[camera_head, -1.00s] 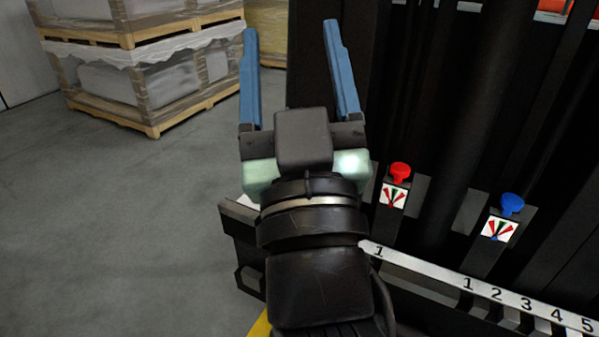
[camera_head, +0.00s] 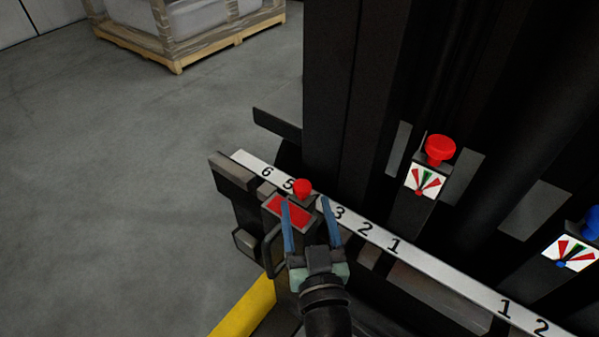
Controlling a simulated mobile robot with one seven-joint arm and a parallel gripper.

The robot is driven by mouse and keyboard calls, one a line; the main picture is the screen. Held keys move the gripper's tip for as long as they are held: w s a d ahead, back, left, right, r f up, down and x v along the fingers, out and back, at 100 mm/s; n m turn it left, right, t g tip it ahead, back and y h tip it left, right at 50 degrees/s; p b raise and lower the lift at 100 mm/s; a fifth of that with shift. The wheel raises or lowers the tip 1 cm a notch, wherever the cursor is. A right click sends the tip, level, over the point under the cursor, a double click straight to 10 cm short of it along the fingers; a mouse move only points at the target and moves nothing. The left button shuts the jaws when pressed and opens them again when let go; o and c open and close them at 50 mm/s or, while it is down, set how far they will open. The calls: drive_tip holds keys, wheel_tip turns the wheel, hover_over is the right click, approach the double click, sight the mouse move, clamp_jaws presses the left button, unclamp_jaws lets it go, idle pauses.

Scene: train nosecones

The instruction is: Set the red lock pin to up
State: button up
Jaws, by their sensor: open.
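The red lock pin (camera_head: 302,187) is a small red knob on a slider with a red plate (camera_head: 287,212), which sits on the numbered white rail between the marks 5 and 3. My gripper (camera_head: 308,204) has blue fingers, is open, and points up the picture toward the pin. In the picture its fingertips lie just below the knob, one to each side of it. Nothing is between the fingers. I cannot tell whether they touch the slider, nor whether the pin is up or down.
A larger red knob (camera_head: 440,150) stands over a dial label at right, with a blue knob (camera_head: 593,222) at the right edge. The numbered rail (camera_head: 420,259) crosses the black machine. A wrapped pallet (camera_head: 185,50) stands at the back left on open grey floor.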

sight(301, 181)
drive_tip(key=w, duration=0.3)
drive_tip(key=w+a, duration=0.1)
drive_tip(key=w, duration=0.4)
drive_tip(key=shift+w+a, duration=0.15)
drive_tip(key=shift+w, duration=0.15)
clamp_jaws()
idle(1.1)
